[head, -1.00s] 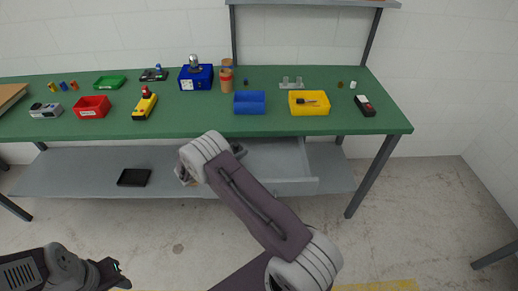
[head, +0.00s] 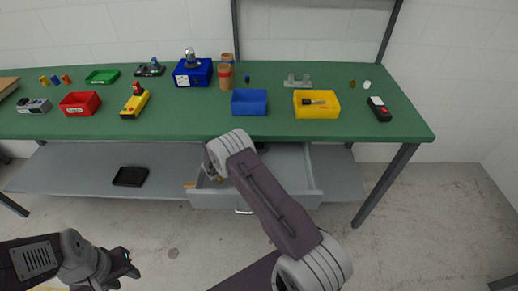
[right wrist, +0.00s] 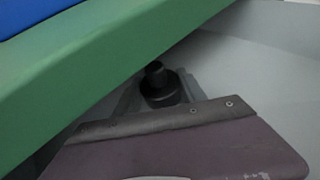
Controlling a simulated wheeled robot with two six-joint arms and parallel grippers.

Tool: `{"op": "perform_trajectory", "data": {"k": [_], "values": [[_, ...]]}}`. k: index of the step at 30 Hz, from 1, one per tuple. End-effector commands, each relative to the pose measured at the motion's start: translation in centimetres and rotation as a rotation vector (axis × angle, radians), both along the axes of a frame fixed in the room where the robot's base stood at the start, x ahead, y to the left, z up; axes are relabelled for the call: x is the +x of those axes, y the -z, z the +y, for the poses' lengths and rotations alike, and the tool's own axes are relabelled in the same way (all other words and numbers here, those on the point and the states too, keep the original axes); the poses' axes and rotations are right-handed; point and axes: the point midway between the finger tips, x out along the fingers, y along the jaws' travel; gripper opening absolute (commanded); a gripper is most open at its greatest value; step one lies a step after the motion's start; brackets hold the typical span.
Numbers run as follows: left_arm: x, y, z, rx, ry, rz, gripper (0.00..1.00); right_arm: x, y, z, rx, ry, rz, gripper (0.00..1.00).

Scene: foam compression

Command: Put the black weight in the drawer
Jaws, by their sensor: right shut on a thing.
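The black weight (right wrist: 158,85) shows in the right wrist view, dark and round with a narrower knob. It is between the fingers of my right gripper (right wrist: 160,98), which is shut on it. Grey drawer surfaces lie beyond it. In the head view, the grey drawer (head: 290,165) is pulled out below the green tabletop. My right wrist is over its left part and mostly hides the gripper and weight. I cannot tell if the weight touches the drawer floor. My left gripper (head: 131,264) is low at the left, away from the bench; its jaw gap is unclear.
The green tabletop (head: 330,128) overhangs the drawer and its edge is close to my right gripper. Blue (head: 249,102), yellow (head: 317,112) and red (head: 80,104) bins stand on it. A black tray (head: 130,177) lies on the lower shelf. The floor in front is clear.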

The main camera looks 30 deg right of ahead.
Motion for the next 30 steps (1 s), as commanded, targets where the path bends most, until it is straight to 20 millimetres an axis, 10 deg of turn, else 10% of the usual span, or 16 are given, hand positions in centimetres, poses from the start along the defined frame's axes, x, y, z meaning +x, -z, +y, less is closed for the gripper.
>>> {"op": "perform_trajectory", "data": {"k": [2, 3, 5, 16, 30], "values": [[0.0, -0.1, 0.0, 0.000, 0.000, 0.000, 0.36, -0.2, 0.4, 0.2, 0.008, -0.001, 0.007, 0.00], [0.0, 0.0, 0.0, 0.000, 0.000, 0.000, 0.36, -0.3, 0.5, 0.2, 0.010, -0.001, 0.010, 0.60], [0.0, 0.0, 0.0, 0.000, 0.000, 0.000, 0.36, -0.3, 0.5, 0.2, 0.009, 0.000, 0.010, 0.71], [0.0, -0.1, 0.0, 0.000, 0.000, 0.000, 0.36, -0.4, 0.0, 1.0, 0.007, -0.002, 0.009, 0.71], [0.0, -0.2, 0.0, 0.000, 0.000, 0.000, 0.36, -3.8, -4.0, 9.8, 0.007, -0.002, 0.007, 0.71]]}}
